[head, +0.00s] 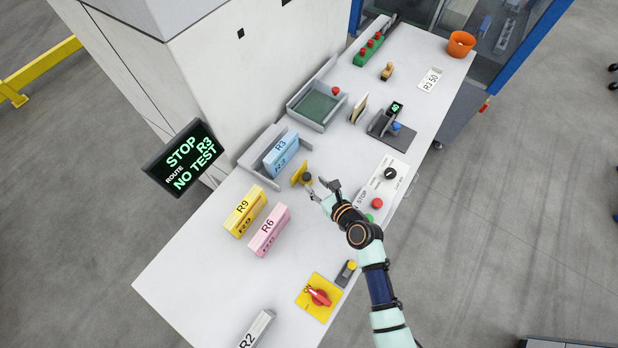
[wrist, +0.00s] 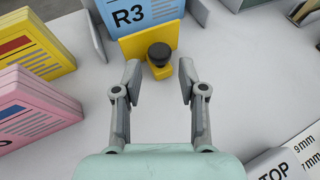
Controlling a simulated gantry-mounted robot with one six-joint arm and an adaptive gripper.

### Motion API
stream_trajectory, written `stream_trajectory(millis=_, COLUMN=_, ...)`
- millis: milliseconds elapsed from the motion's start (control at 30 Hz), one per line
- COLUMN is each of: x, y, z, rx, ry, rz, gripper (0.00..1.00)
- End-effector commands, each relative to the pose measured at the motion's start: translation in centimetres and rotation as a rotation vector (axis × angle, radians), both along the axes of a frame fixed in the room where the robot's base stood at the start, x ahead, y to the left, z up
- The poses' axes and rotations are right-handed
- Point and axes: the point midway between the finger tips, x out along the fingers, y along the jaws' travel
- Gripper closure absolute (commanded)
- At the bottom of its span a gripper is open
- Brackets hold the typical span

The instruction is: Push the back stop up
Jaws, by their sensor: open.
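The back stop looks to be the yellow plate (head: 298,172) with a black round knob on a yellow foot. It stands on the white table in front of the blue R3 bundle (head: 281,155), with a small gap in the head view. In the wrist view the yellow plate (wrist: 136,45) and its black knob (wrist: 159,53) are straight ahead, upright. My gripper (head: 322,188) is open and empty, just right of the knob in the head view. In the wrist view my gripper (wrist: 160,78) has its fingers spread either side of the knob's line, with the knob just beyond the fingertips.
A yellow R9 bundle (head: 244,211) and a pink R6 bundle (head: 268,231) stand to the left. A grey guide (head: 262,143) is behind the blue bundle. A control panel (head: 391,163) with STOP button lies to the right. A screen (head: 184,158) reads STOP, ROUTE R3, NO TEST.

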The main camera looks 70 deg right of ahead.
Motion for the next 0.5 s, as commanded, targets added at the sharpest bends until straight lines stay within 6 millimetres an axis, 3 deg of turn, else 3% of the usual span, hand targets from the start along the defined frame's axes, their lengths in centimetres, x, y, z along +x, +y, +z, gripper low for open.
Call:
stream_trajectory(millis=200, x=3.0, y=-2.1, z=-1.6, rx=-0.002, ry=0.002, rz=0.003, gripper=0.59)
stream_trajectory(millis=500, x=3.9, y=-2.7, z=-1.9, rx=-0.002, ry=0.001, rz=0.002, gripper=0.59)
